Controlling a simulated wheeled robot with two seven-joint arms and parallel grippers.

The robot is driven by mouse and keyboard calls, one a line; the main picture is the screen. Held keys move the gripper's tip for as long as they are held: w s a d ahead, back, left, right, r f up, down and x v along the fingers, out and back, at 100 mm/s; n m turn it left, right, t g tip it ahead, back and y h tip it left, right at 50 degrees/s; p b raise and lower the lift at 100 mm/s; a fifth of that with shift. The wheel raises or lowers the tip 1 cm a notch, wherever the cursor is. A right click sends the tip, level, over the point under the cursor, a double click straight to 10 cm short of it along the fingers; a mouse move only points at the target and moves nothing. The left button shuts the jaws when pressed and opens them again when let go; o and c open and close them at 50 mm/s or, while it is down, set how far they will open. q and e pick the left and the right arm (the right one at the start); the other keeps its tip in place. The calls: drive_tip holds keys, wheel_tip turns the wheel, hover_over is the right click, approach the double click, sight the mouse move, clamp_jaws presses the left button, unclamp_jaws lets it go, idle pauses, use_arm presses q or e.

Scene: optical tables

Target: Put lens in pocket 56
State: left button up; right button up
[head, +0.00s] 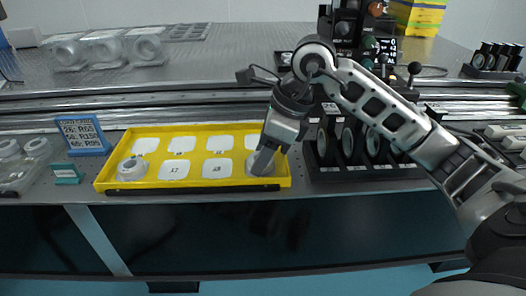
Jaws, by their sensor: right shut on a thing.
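A yellow tray (105,177) with two rows of white labelled pockets lies at the front of the table. A clear round lens (131,168) sits in its front left pocket. My right gripper (265,161) reaches down to the tray's front right pocket and is shut on a pale round lens (253,165). The fingers partly hide this lens, and I cannot tell whether it rests on the pocket floor. Front labels look like X7 and 6B; I cannot make out a 56. My left gripper is not in view.
A blue sign (83,133) and a small teal block (66,173) stand left of the tray, beside a clear case (22,167). A black rack of upright optics (350,148) stands close right of the tray. Clear boxes (103,49) are at the back left.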

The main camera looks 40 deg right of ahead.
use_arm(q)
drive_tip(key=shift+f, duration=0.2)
use_arm(e)
drive_tip(key=shift+f, duration=0.15)
drive_tip(key=o, duration=0.7)
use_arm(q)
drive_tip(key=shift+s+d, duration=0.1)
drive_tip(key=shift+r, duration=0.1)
use_arm(e)
drive_tip(key=shift+r, duration=0.35)
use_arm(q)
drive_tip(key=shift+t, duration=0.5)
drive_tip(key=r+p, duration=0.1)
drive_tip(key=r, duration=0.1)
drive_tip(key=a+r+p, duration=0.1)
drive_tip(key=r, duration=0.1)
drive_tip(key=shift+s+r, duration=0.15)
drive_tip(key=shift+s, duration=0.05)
use_arm(e)
drive_tip(key=v, duration=1.1)
drive_tip(key=shift+r, duration=0.3)
drive_tip(key=shift+s+d, duration=0.1)
drive_tip(key=shift+s, duration=0.05)
